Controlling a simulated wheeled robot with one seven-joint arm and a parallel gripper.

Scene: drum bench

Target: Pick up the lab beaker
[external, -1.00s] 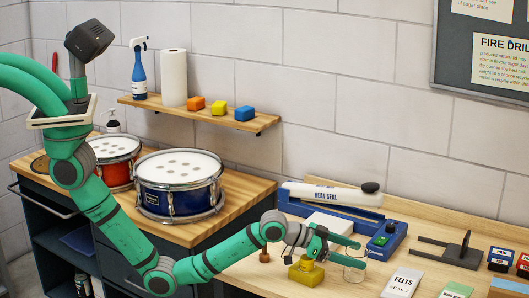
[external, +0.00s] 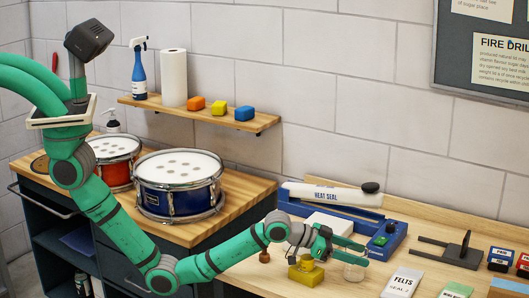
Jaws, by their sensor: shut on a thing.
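The lab beaker (external: 354,271) is a small clear glass vessel on the wooden bench, upright. My gripper (external: 359,252) reaches it from the left, with its green fingers at the beaker's upper part. The fingers are shut on the beaker. Whether the beaker's base touches the bench is too small to tell. The far finger and the contact are partly hard to make out.
A yellow block-like object (external: 305,272) stands just left of the beaker, under my gripper. A blue heat sealer (external: 388,238) lies behind. A white felts box (external: 402,283) stands to the right, near a dark bracket (external: 455,250). Two drums stand on the left bench.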

